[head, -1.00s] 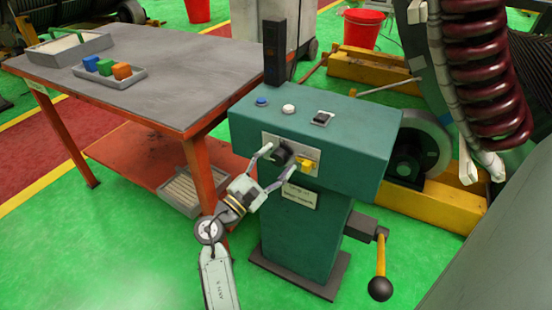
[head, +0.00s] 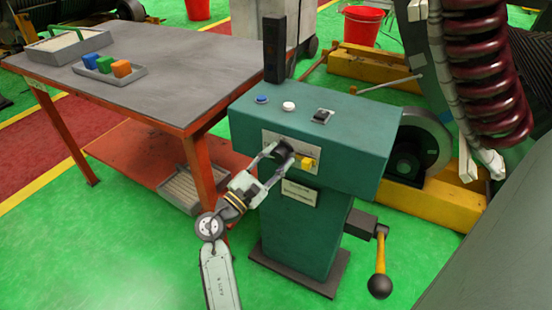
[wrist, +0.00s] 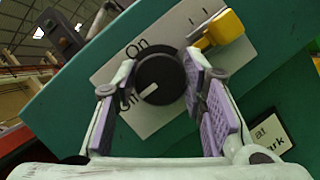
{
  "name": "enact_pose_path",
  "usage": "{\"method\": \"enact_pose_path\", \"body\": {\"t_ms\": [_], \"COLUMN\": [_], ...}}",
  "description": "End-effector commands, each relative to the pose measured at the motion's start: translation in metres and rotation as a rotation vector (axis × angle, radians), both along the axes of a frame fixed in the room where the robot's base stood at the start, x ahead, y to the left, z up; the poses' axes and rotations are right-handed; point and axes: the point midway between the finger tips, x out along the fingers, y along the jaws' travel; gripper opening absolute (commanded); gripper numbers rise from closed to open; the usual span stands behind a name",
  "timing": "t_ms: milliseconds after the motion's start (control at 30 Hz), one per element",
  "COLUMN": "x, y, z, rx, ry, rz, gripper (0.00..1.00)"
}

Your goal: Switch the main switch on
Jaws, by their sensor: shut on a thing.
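The main switch is a black round knob (wrist: 159,80) on a pale plate on the front of the green console (head: 310,130). In the wrist view, its white pointer line points down-left towards the partly hidden "Off" lettering; "On" is printed above it. In the head view the knob (head: 284,149) shows between my finger ends. My gripper (wrist: 158,78) is shut on the knob, its purple-padded fingers on either side. The gripper also shows in the head view (head: 279,157).
A yellow switch (wrist: 222,29) sits close to the right finger. A label plate (head: 300,193) is below. A crank lever (head: 380,270) sticks out lower right. A workbench (head: 170,75) stands left.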

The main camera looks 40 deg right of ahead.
Motion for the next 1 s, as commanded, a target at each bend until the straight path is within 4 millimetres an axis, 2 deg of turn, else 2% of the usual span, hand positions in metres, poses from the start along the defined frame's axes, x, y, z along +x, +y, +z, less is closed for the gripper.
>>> {"method": "enact_pose_path", "body": {"t_ms": [267, 467, 1000], "x": [0.0003, 0.0007, 0.0010], "y": [0.0004, 0.0007, 0.0009], "z": [-0.0003, -0.0005, 0.0005], "rx": [0.008, 0.040, 0.223], "ry": [-0.020, -0.100, -0.542], "rz": [0.000, 0.001, 0.001], "gripper": [0.10, 0.10, 0.10]}}
